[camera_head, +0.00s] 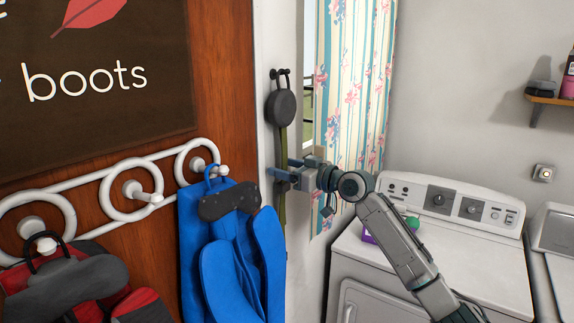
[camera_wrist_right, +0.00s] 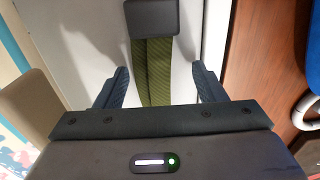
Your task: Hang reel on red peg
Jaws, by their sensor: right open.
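A dark round reel (camera_head: 281,107) hangs on a dark wall hook (camera_head: 280,73) on the white wall strip beside the window. A green strap (camera_head: 283,205) runs straight down below it. In the right wrist view, the dark body of the reel (camera_wrist_right: 152,18) is at the top edge, with the doubled green strap (camera_wrist_right: 153,70) below. My right gripper (camera_head: 281,174) is open below the reel, its fingers either side of the strap, with gaps showing on both sides in the wrist view (camera_wrist_right: 160,88). I see no clearly red peg. My left gripper is out of view.
A white rack (camera_head: 113,206) with round-ended pegs is on the wooden panel at left, holding a blue bag (camera_head: 240,250) and a red-and-grey backpack (camera_head: 140,303). A washing machine (camera_head: 450,260) stands at right. A floral curtain (camera_head: 350,80) hangs behind my right arm.

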